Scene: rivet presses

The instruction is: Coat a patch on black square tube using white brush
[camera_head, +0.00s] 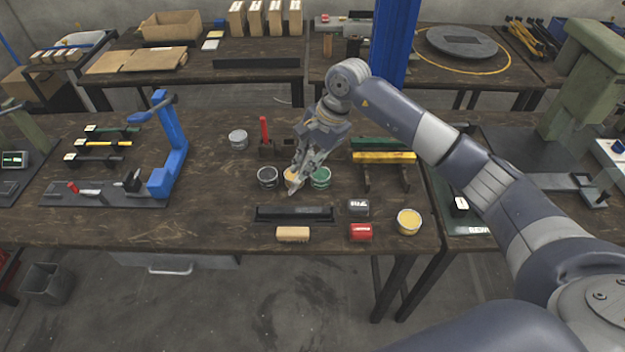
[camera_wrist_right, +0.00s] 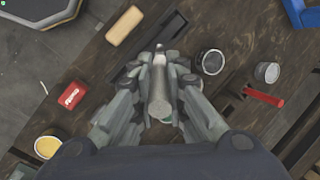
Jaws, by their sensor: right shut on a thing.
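The black square tube (camera_head: 294,215) lies in a dark holder near the front of the wooden table. It also shows beyond the fingers in the right wrist view (camera_wrist_right: 124,76). My right gripper (camera_head: 299,174) is above the table, behind the tube, over a row of small cans. It is shut on a pale, round-handled thing (camera_wrist_right: 160,95), which looks like the white brush. A whitish tip (camera_head: 292,187) points down in the head view, short of the tube. The fingers hide part of the brush and the middle can. My left gripper is not in view.
A dark can (camera_head: 267,178) and a green can (camera_head: 321,178) flank the gripper. A yellow can (camera_head: 409,221), a red box (camera_head: 361,232), a grey box (camera_head: 358,207) and a tan block (camera_head: 293,234) surround the tube. A red-handled tool (camera_head: 264,131) stands upright behind.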

